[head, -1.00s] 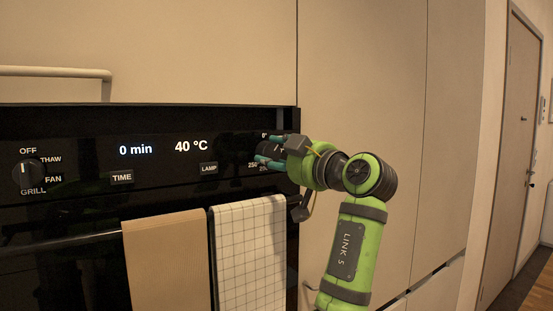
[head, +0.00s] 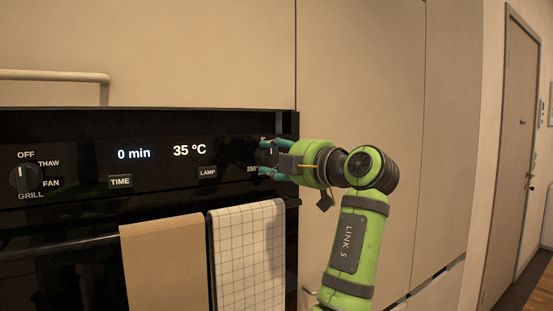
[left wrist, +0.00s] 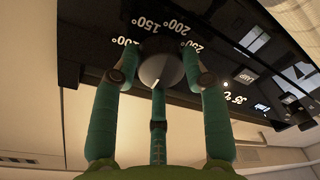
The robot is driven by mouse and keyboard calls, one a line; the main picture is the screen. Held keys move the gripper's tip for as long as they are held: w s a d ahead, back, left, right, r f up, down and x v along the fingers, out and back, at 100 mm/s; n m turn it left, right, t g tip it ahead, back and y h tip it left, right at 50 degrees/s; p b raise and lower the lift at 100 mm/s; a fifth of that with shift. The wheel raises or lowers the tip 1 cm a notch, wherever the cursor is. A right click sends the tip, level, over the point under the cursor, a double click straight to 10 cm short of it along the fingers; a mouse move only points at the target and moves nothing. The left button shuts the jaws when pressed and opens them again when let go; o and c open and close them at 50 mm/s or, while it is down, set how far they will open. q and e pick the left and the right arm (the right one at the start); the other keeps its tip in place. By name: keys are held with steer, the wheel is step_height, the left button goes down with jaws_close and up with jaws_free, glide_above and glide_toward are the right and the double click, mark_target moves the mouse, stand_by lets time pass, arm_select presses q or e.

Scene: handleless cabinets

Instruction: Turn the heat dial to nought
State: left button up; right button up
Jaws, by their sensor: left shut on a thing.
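The heat dial (left wrist: 161,68) is a round grey knob with a white mark, seen in the left wrist view among printed degree numbers such as 150° and 200°. Its white mark points down, toward my palm side. In the head view my left gripper (head: 264,156) is at the right end of the black oven panel and mostly hides the dial. In the left wrist view its teal fingers (left wrist: 160,80) are around the dial, shut on it. The oven display (head: 189,151) reads 35 °C. My right gripper is in neither view.
A second dial (head: 26,179) marked OFF, THAW, FAN and GRILL is at the panel's left. TIME (head: 120,181) and LAMP (head: 207,172) buttons lie between. A brown towel (head: 163,262) and a checked towel (head: 247,250) hang on the oven rail below.

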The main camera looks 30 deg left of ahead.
arm_select(q)
steer(key=shift+s+r, duration=0.15)
steer(key=shift+r, duration=0.2)
steer(key=o, duration=1.1)
steer(key=shift+o, duration=0.2)
steer(key=shift+s+a+f, duration=0.1)
steer(key=shift+s+a, duration=0.05)
steer(key=shift+f, duration=0.1)
steer(key=shift+d, duration=0.4)
steer(key=v, duration=1.1)
steer(key=shift+s, duration=0.2)
